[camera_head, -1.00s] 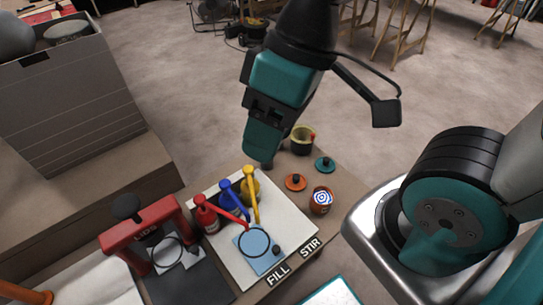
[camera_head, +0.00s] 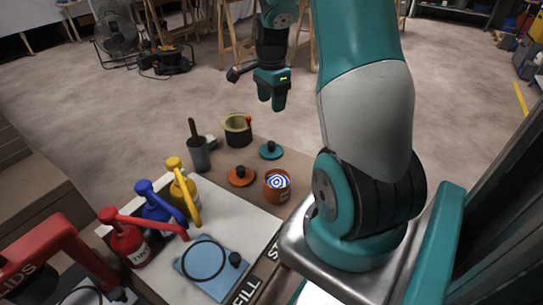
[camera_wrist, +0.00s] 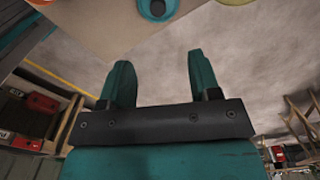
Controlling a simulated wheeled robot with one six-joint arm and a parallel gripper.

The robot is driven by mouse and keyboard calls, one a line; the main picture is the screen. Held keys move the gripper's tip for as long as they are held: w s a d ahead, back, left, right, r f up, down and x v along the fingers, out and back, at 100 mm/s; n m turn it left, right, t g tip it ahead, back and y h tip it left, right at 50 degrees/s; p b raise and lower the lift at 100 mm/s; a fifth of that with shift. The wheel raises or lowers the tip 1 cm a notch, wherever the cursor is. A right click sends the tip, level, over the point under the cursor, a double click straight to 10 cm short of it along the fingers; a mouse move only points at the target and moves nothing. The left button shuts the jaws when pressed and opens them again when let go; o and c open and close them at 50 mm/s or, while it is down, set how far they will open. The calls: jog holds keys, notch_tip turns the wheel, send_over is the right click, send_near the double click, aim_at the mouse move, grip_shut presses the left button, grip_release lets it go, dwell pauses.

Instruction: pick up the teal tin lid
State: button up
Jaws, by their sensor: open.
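The teal tin lid (camera_head: 271,151) is a small round disc with a dark knob, lying on the brown table top near its far right edge. It also shows at the top edge of the wrist view (camera_wrist: 158,8), partly cut off. My gripper (camera_head: 273,104) hangs in the air above and beyond the lid, past the table's far edge. In the wrist view my gripper's two teal fingers (camera_wrist: 156,82) are apart with nothing between them, and the lid is ahead of them.
An orange lid (camera_head: 241,176) and an orange tin with a blue-and-white ringed top (camera_head: 277,185) stand near the teal lid. An olive pot (camera_head: 237,131) and a grey cup with a stick (camera_head: 199,154) are to its left. Red, blue and yellow (camera_head: 184,190) pump bottles stand farther left.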

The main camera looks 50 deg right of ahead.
aim_at(271, 143)
jog(key=f+b, duration=0.3)
jog(key=f, duration=1.2)
jog(key=shift+a+f, duration=0.15)
jog(key=shift+a, duration=0.05)
jog(key=shift+c, duration=0.5)
jog(key=c, duration=0.9)
